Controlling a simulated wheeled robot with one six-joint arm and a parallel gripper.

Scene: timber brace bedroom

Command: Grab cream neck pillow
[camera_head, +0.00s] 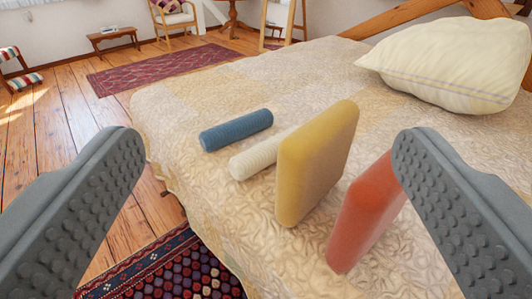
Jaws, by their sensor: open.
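The cream neck pillow (257,157) looks like a ribbed off-white roll lying on the bed (300,88). Its right end is hidden behind a yellow upright cushion (315,163). A blue roll (236,130) lies just behind it, a little to the left. My gripper (268,165) is open, with one grey studded finger at the left and one at the right of the view. Nothing is between the fingers in their grasp. The cream roll lies beyond the fingertips, near the middle of the gap.
An orange-red cushion (363,215) stands on the bed at the right front, partly behind my right finger. A large cream pillow (450,65) lies at the back right. A patterned rug (165,268) is on the wooden floor. The bed's left part is clear.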

